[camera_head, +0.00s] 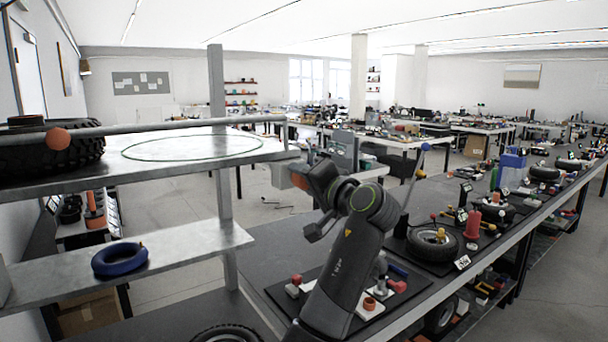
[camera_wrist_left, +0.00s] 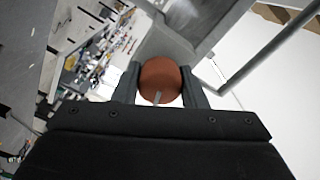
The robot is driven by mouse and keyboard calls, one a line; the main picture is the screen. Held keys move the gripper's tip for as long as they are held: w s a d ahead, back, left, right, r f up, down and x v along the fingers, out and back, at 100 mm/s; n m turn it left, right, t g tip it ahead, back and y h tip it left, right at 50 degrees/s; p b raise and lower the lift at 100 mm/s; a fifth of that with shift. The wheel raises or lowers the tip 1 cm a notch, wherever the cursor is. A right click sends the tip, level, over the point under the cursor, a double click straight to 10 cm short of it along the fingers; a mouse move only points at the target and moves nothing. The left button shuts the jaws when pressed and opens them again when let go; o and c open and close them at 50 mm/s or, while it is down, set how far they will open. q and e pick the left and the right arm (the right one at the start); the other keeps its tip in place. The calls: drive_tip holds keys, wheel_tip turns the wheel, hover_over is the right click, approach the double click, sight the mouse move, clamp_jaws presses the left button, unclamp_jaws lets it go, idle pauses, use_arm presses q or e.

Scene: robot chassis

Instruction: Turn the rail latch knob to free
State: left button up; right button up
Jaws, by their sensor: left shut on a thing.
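The red-brown round knob (camera_wrist_left: 160,80) sits between the two dark fingers of my left gripper (camera_wrist_left: 160,88) in the left wrist view. The fingers are shut on its sides, and a small grey pointer or tab shows on its near face. In the head view my left gripper (camera_head: 306,172) is at the right end of the upper grey shelf (camera_head: 190,160), and a bit of the red knob (camera_head: 299,180) shows beside it. My arm hides part of the knob and its mounting there. My right gripper is in neither view.
A grey rail (camera_head: 180,126) runs above the upper shelf, with an orange ball (camera_head: 58,138) in front of a black tire (camera_head: 30,150) at left. A blue ring (camera_head: 120,259) lies on the lower shelf. A bench (camera_head: 480,225) with wheels and small parts extends right.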

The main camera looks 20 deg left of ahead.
use_arm(q)
drive_tip(key=shift+r+m+p, duration=0.1)
drive_tip(key=shift+m+p, duration=0.65)
drive_tip(key=shift+m, duration=1.25)
drive_tip(key=o, duration=1)
drive_tip(key=shift+d, duration=0.1)
